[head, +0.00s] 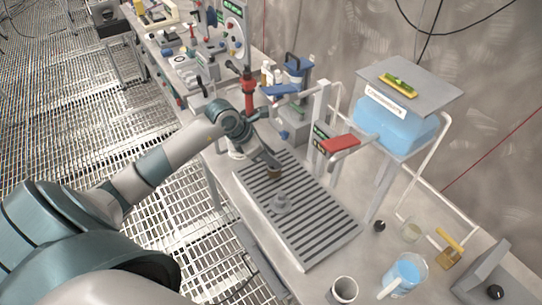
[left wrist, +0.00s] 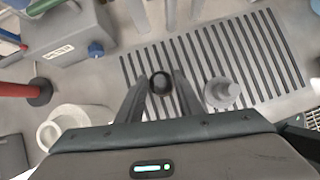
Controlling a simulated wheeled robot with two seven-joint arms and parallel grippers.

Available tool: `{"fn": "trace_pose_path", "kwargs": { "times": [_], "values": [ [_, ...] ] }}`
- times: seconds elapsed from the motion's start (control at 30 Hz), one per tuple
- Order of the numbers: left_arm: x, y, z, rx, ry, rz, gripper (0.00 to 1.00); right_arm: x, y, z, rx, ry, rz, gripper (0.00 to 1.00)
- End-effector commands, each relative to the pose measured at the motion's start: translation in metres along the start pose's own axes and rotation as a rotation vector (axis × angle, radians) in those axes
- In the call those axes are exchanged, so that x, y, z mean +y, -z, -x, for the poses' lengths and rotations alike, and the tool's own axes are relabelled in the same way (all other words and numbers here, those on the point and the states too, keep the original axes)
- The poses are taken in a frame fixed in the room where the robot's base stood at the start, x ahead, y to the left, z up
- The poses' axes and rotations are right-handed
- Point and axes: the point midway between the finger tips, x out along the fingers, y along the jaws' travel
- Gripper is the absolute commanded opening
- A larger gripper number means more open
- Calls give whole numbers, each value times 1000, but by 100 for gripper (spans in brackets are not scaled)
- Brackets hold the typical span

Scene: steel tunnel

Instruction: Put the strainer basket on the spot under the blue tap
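A small round brownish cup with a dark rim, which looks like the strainer basket (head: 274,173), is at the fingertips of my left gripper (head: 270,162). In the left wrist view the basket (left wrist: 160,83) sits between the two fingers (left wrist: 160,88), which appear to touch it on both sides. It is over the slatted grey drain tray (head: 318,238); I cannot tell whether it touches the slats. The blue tap lever (head: 281,90) is on a post behind the gripper, and the spot under it is not clearly visible. My right gripper is not in view.
A grey stepped round piece (head: 281,204) stands on the tray close to the gripper. A red tap lever (head: 340,143) is at the right. A blue tank (head: 392,126), a blue jug (head: 404,275) and a mug (head: 342,290) stand around. The tray's front part is clear.

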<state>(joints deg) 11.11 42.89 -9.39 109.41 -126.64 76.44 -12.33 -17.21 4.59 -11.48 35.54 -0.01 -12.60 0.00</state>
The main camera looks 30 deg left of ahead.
Motion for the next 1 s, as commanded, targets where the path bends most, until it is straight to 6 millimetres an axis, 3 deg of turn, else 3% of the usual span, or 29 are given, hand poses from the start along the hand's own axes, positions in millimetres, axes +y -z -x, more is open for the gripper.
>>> {"fn": "trace_pose_path", "kwargs": {
  "times": [0.2, 0.37, 0.8, 1.0],
  "values": [
    [0, -1, 4, 0, -1, 0, 33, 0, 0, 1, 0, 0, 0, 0],
    [1, 0, 18, -1, -2, -2, 33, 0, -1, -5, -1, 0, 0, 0],
    [0, 1, 93, 2, -3, -4, 33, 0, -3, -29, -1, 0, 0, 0],
    [0, 0, 115, 0, -1, -1, 33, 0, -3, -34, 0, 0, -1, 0]
  ]
}}
